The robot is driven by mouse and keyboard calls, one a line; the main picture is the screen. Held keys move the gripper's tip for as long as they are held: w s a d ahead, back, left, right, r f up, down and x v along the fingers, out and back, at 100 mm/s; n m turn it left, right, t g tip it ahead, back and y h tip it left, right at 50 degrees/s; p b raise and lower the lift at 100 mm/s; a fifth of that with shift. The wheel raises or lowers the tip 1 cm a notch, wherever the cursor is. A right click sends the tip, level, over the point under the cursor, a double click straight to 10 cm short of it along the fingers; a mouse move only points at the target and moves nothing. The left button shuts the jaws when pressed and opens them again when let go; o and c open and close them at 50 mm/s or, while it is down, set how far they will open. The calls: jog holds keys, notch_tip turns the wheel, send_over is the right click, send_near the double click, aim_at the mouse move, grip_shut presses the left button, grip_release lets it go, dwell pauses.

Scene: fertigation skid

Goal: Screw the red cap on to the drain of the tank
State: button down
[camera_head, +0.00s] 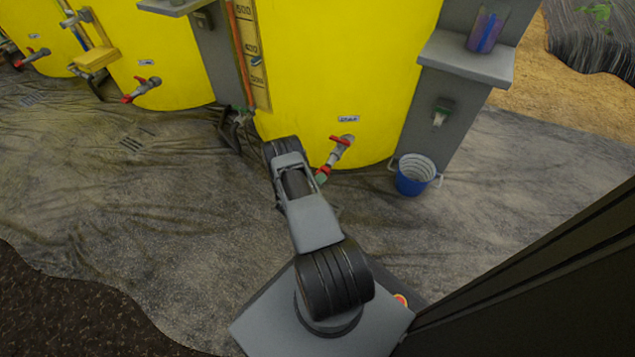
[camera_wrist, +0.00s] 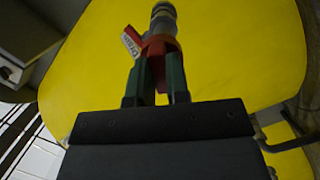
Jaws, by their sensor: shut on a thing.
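The yellow tank (camera_head: 350,70) has a grey drain (camera_head: 337,153) with a red handle, low on its front. The drain also shows at the top of the wrist view (camera_wrist: 163,15). My gripper (camera_wrist: 158,78) has dark green fingers shut on the red cap (camera_wrist: 160,46), which is at the drain's outlet end. The cap looks in line with the drain and touching it; how far it is threaded I cannot tell. In the head view my arm partly hides the gripper and the cap (camera_head: 322,174).
A blue bucket (camera_head: 414,178) stands right of the drain, below a grey post with a shelf (camera_head: 465,60). More yellow tanks with red-handled valves (camera_head: 141,90) stand to the left. The wrinkled grey ground sheet (camera_head: 130,200) is clear on the left.

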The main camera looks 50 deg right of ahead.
jog(key=shift+w+d+b, duration=0.15)
jog(key=shift+d+b, duration=0.45)
jog(key=shift+w+d+b, duration=0.15)
jog(key=shift+d+b, duration=0.4)
jog(key=shift+b, duration=0.05)
dwell(2.9)
dwell(0.3)
jog(key=m, duration=0.3)
jog(key=shift+m+t+y, duration=0.4)
jog(key=m+t, duration=0.1)
jog(key=m, duration=0.2)
jog(key=shift+m, duration=0.3)
jog(key=c, duration=0.5)
grip_release()
jog(key=shift+c, duration=0.2)
jog(key=f+p+v, duration=0.1)
jog(key=v, duration=0.6)
jog(key=shift+s, duration=0.2)
